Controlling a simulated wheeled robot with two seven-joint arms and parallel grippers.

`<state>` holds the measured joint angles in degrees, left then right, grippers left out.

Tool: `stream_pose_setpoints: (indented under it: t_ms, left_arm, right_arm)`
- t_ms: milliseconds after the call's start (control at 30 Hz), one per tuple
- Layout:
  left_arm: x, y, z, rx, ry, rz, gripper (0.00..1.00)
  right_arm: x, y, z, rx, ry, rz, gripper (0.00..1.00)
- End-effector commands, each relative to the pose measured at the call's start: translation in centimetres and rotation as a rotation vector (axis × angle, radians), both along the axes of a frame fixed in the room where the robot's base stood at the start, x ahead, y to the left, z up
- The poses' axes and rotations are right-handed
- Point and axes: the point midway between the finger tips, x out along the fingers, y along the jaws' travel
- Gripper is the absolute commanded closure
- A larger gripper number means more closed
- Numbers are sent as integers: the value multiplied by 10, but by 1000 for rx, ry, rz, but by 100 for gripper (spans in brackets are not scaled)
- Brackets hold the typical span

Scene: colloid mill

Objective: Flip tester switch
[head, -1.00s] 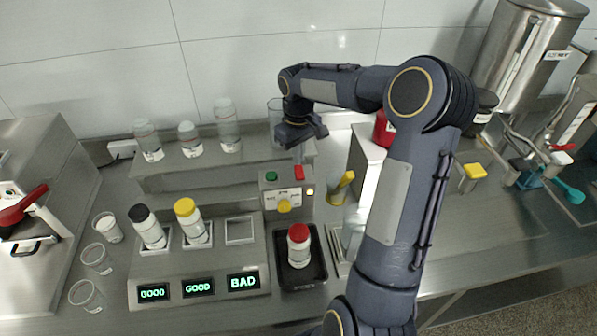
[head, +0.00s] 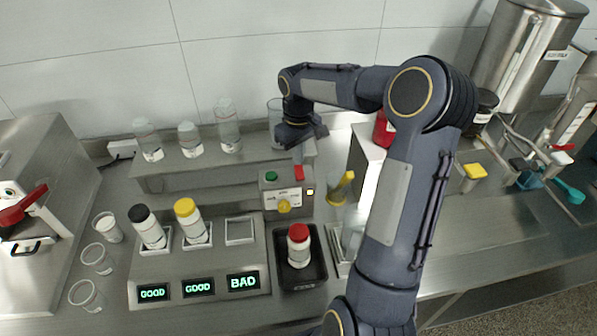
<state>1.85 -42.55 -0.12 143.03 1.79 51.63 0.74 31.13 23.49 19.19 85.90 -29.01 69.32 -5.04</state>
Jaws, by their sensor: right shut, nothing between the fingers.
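The tester (head: 144,276) is a steel box with lit displays reading GOOD, GOOD and BAD. A black-capped bottle (head: 147,228) and a yellow-capped bottle (head: 193,222) stand in its left and middle slots; the right slot is empty. Behind it is a small control box (head: 271,201) with a green button (head: 271,176), a red switch (head: 299,173), a yellow knob (head: 284,206) and a small lit lamp. My right gripper (head: 298,156) is shut and empty, pointing down right above the red switch; I cannot tell whether it touches. My left gripper is not in view.
A red-capped bottle (head: 299,246) stands in a black tray (head: 313,275) right of the tester. Several clear bottles stand on the steel shelf (head: 172,183) behind. Empty cups (head: 97,259) are at left. My right arm covers part of the counter at right.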

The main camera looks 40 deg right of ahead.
Motion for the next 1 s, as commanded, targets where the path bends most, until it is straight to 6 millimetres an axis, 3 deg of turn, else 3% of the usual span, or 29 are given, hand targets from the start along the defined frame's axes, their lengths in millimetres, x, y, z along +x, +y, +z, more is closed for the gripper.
stream_pose_setpoints:
  t_ms: [1000]
  left_arm:
    - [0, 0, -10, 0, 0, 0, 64]
  right_arm:
    - [0, 0, -14, 0, 0, 0, 100]
